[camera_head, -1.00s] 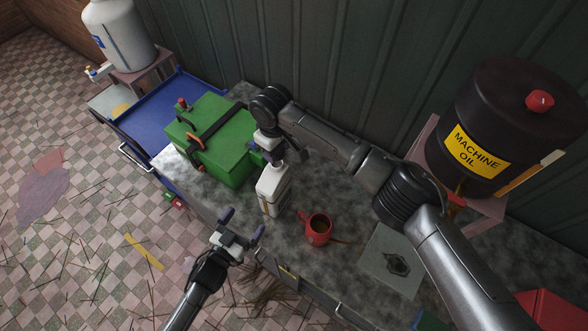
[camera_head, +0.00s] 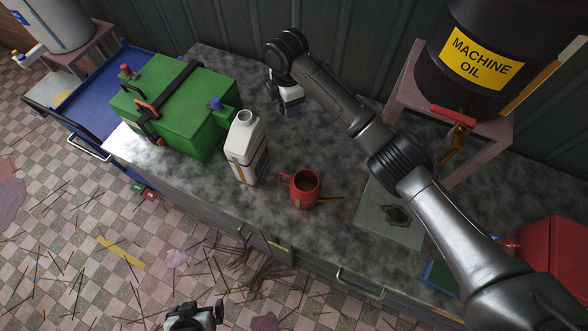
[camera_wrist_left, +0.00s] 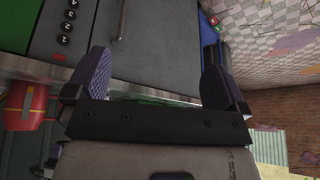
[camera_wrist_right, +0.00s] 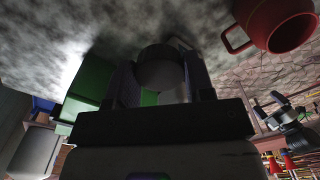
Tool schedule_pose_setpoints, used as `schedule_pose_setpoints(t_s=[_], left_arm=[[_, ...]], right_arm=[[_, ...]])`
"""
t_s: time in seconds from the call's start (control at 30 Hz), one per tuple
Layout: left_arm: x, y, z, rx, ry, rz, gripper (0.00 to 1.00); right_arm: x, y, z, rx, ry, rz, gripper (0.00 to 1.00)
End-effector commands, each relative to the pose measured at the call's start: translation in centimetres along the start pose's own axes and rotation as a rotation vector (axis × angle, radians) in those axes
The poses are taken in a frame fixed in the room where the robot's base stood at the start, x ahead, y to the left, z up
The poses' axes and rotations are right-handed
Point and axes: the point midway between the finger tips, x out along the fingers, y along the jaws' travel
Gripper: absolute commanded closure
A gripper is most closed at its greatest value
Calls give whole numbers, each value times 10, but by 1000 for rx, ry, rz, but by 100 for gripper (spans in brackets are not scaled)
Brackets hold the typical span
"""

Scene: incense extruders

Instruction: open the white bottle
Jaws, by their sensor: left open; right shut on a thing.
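The white bottle (camera_head: 247,150) stands upright on the counter, its neck open at the top with no cap on it. My right gripper (camera_head: 291,108) is behind and to the right of the bottle, apart from it, low over the counter. In the right wrist view it is shut on a dark grey round cap (camera_wrist_right: 160,68). My left gripper (camera_head: 195,312) is at the bottom edge of the head view, in front of the counter and away from the bottle. The left wrist view shows its two fingers (camera_wrist_left: 158,85) apart with nothing between them.
A red mug (camera_head: 305,187) stands right of the bottle, and a green box (camera_head: 180,105) stands close on its left. A machine oil barrel (camera_head: 490,75) sits on a stand at the right. Grey counter (camera_head: 340,130) is clear behind the mug.

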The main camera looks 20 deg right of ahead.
Motion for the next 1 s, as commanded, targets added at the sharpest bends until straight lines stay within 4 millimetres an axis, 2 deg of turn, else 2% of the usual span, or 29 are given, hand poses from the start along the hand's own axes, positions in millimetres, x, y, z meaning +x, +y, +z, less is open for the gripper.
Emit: schedule_pose_setpoints(t_s=[0.03, 0.1, 0.3, 0.4, 0.7, 1.0], left_arm=[[6, 0, 20, -1, -48, 5, 1], [4, -2, 37, 2, -106, 10, 1], [20, -1, 44, 6, -111, 10, 1], [25, -1, 47, 6, -111, 9, 1], [33, -1, 50, 5, -111, 9, 1], [39, 0, 52, 5, -111, 9, 1]], right_arm=[[20, -3, 9, -65, -1, 2, 80], [35, -8, 17, -161, -1, 1, 80], [80, -36, 10, -396, -3, 1, 80], [97, -48, 5, -468, -2, 1, 80], [126, -72, -3, -580, 1, 1, 80], [153, -76, -4, -593, 1, -1, 80]])
